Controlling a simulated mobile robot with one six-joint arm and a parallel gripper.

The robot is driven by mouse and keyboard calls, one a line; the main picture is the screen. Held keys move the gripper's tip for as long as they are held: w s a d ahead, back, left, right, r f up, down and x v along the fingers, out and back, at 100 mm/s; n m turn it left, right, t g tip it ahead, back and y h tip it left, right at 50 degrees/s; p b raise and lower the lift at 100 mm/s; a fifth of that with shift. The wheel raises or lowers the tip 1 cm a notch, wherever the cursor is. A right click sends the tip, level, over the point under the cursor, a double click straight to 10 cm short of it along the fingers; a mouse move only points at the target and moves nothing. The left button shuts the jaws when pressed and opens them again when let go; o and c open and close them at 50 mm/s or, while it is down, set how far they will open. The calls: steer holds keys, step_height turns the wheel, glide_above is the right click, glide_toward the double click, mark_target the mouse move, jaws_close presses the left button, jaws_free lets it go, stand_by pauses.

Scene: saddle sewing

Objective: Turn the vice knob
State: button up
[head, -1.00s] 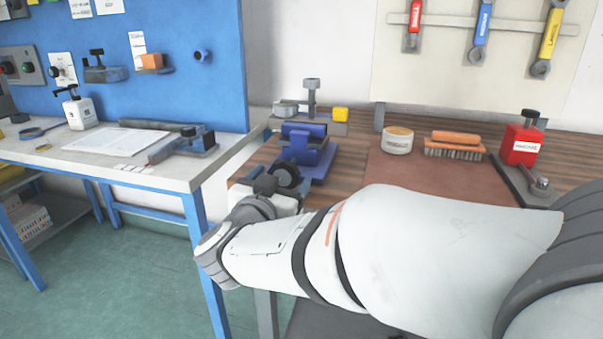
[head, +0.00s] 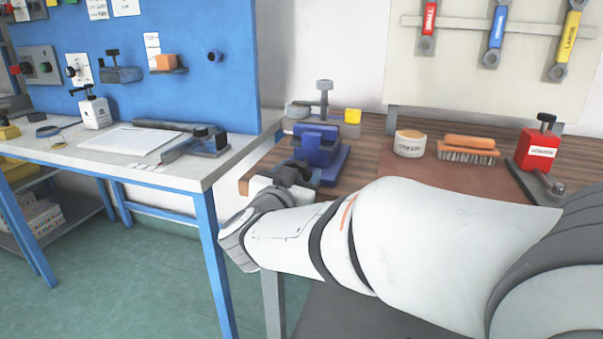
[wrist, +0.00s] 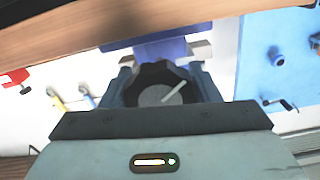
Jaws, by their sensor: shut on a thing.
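A blue vice (head: 318,150) stands at the left end of the wooden workbench. Its dark knob (wrist: 160,92) shows in the wrist view, a black grip round a grey face with a pale line across it. My gripper (wrist: 162,72) is shut on this knob, with one finger on each side of it. In the head view my gripper (head: 292,174) is at the front of the vice, and it and my wrist hide most of the knob.
A white tin (head: 409,144), an orange-backed brush (head: 468,150) and a red bottle (head: 536,151) stand on the workbench (head: 380,125) to the right. A white-topped table (head: 75,157) with blue legs stands to the left.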

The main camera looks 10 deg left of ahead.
steer(key=shift+c, duration=0.7)
steer(key=shift+m, duration=0.6)
steer(key=o, duration=1)
steer(key=shift+s, duration=0.1)
steer(key=s+p, duration=0.2)
steer(key=s, duration=0.5)
steer(key=shift+s+a, duration=0.3)
steer(key=shift+a, duration=0.05)
